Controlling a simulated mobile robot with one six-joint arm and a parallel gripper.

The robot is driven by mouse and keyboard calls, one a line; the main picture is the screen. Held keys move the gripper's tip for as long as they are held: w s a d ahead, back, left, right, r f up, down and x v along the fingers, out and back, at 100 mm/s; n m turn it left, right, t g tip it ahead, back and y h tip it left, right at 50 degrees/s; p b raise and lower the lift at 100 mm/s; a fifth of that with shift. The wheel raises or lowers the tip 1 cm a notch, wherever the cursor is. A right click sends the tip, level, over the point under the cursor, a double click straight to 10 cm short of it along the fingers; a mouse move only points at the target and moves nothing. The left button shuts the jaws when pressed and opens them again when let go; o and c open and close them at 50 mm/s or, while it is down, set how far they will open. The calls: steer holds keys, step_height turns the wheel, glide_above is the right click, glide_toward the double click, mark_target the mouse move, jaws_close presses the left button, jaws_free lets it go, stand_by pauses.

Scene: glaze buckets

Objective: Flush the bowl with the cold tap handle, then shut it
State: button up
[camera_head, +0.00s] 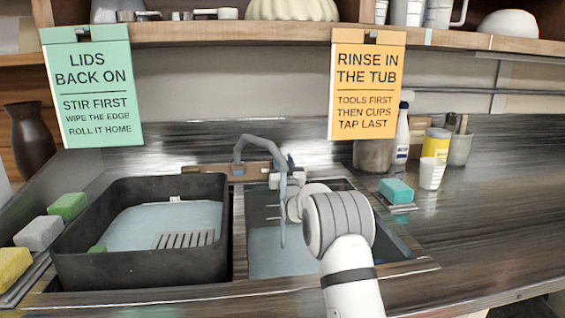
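The tap (262,140) has a grey-blue curved spout rising from a brownish base plate (222,171) behind the sink. The spout arches over the right sink bowl (262,245), which shows pale blue at its bottom. A thin grey-blue vertical strip hangs below the spout end into the bowl; I cannot tell if it is running water or part of the tap. My gripper (277,182) is at the tap, above the bowl's back part. Its fingers are small and partly overlap the tap, so their opening is unclear. The cold handle cannot be made out separately there.
A black tub (72,247) with pale blue contents and a slotted grey piece stands left of the bowl. Several sponges line the left edge. A teal sponge (396,190), white cup (431,173) and bottles stand right. Two signs hang from the shelf. The right counter front is clear.

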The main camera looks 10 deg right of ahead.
steer(key=v, duration=0.7)
steer(key=shift+s+f, duration=0.2)
steer(key=shift+s, duration=0.2)
